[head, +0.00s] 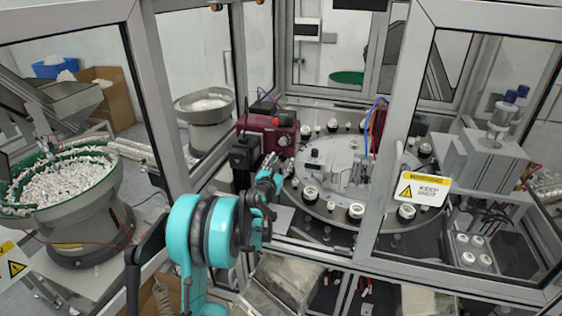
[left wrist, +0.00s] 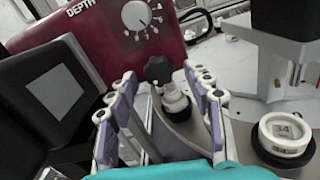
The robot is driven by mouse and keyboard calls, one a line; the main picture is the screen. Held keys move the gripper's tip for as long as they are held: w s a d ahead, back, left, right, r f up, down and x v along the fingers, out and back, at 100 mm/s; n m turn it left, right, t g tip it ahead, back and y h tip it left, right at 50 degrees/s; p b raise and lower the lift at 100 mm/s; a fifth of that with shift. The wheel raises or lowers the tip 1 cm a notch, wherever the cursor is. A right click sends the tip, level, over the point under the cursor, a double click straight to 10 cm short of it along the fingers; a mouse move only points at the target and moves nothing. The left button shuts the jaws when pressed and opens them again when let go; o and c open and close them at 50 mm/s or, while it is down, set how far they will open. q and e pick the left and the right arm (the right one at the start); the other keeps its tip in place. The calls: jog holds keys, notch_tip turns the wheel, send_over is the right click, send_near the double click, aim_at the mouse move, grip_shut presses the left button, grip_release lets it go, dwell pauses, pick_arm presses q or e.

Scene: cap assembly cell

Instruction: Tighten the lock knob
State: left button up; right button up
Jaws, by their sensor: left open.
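A dark red box (left wrist: 100,40) marked DEPTH carries a white dial (left wrist: 138,18) in the left wrist view. A black lobed knob (left wrist: 157,70), which looks like the lock knob, sits below the dial at the box's lower edge. My left gripper (left wrist: 160,88) is open, its purple-padded fingers on either side of the knob in the picture; I cannot tell whether they touch it. In the head view my left gripper (head: 281,166) reaches through the cell opening, just below the red box (head: 268,133), and the knob cannot be made out. My right gripper is not in view.
A round table (head: 310,211) with several white-capped parts lies right of my left gripper. A black block (left wrist: 55,90) stands close on its left. Frame posts (head: 390,190) and a panel with a yellow sign (head: 421,188) bound the opening.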

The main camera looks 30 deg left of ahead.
pick_arm(q)
jog(key=shift+r, duration=0.1)
jog(key=c, duration=1.2)
jog(key=shift+o, duration=0.2)
